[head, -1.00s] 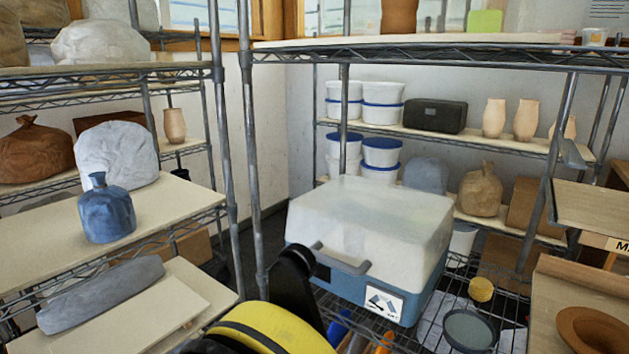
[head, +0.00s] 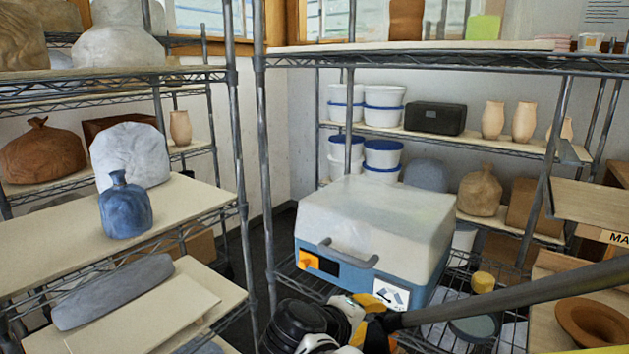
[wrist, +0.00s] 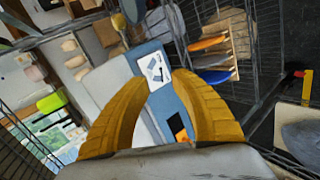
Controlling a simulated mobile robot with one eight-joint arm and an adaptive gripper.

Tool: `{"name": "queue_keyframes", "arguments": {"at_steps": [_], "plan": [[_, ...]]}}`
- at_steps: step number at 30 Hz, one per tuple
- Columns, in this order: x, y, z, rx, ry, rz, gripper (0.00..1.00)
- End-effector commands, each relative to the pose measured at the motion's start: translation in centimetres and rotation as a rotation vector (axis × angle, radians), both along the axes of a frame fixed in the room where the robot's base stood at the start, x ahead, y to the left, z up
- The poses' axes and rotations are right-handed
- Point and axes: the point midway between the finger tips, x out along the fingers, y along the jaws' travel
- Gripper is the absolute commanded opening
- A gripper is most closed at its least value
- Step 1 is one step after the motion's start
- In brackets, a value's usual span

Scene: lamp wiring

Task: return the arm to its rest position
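My gripper (wrist: 158,76) shows in the wrist view with two yellow curved fingers. A narrow gap separates their tips, and no object is held between them. Through the gap I see the white label of the blue and white box, which lies beyond the fingers. In the head view, my arm crosses the lower right as a grey tube. Its black, white and yellow joint parts are at the bottom middle, in front of the box.
The blue and white box (head: 375,230) with a grey handle sits on a wire rack. Shelves at left hold a blue jug (head: 125,210) and wrapped clay. A brown bowl (head: 592,325) is at lower right. Metal rack posts stand near my arm.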

Motion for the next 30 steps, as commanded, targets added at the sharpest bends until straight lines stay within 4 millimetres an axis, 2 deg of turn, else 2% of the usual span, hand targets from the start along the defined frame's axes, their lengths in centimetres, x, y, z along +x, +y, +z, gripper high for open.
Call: {"name": "queue_keyframes", "arguments": {"at_steps": [1, 6, 10, 15, 21, 30], "plan": [[-1.2, -2.3, 0.1, 0.075, 0.025, -0.031, 0.28], [-6.0, -6.5, -0.4, 0.376, 0.074, -0.118, 0.28], [-9.9, -8.0, -0.6, 0.614, 0.061, -0.194, 0.28], [-13.7, -8.3, -0.5, 0.877, -0.002, -0.281, 0.28], [-15.4, -8.0, -0.2, 1.032, -0.063, -0.332, 0.28], [-15.6, -7.9, -0.1, 1.051, -0.07, -0.337, 0.28]]}}
